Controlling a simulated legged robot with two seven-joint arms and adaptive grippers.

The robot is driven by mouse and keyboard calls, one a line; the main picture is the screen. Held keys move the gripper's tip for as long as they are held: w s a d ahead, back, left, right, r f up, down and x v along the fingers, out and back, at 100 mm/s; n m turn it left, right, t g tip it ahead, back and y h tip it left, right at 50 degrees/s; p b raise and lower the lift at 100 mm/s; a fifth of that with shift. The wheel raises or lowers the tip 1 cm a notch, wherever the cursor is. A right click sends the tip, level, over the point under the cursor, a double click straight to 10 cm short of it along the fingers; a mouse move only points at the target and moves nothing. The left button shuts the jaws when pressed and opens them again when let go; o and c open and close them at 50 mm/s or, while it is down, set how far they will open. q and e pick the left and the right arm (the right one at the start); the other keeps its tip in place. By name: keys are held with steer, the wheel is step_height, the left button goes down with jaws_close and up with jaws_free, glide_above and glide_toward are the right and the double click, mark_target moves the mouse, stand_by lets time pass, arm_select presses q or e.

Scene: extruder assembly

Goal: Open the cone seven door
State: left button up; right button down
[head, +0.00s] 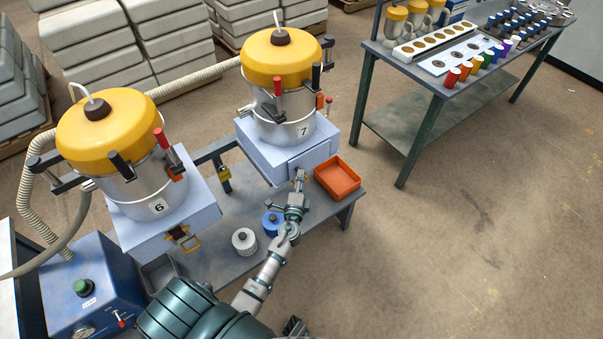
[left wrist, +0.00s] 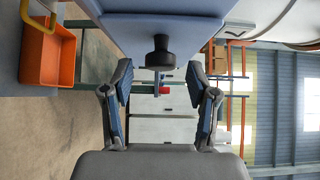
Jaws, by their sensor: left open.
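Cone seven (head: 281,85) is a steel vessel with a yellow lid and a "7" label. It stands on a light blue base box, whose door (head: 318,153) faces me and looks shut. My left gripper (head: 299,176) is in front of this door. In the left wrist view the left gripper (left wrist: 160,80) is open, its two fingers apart on either side of a black knob (left wrist: 160,54) on the blue face. The fingers do not appear to touch the knob. A small dark part at the bottom edge of the head view may be my right gripper; its jaws cannot be made out.
An orange tray (head: 338,178) lies right of the door, close to my gripper. A blue spool (head: 272,223) and a white spool (head: 244,240) stand left of my forearm. Cone six (head: 120,140) is at the left. The floor at right is clear.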

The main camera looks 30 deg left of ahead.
mark_target(312, 163)
arm_select(q)
steer(key=x, duration=0.3)
steer(key=shift+s, duration=0.1)
steer(key=shift+a+f, duration=0.1)
steer(key=shift+a, duration=0.2)
steer(key=shift+d, duration=0.25)
jaws_close()
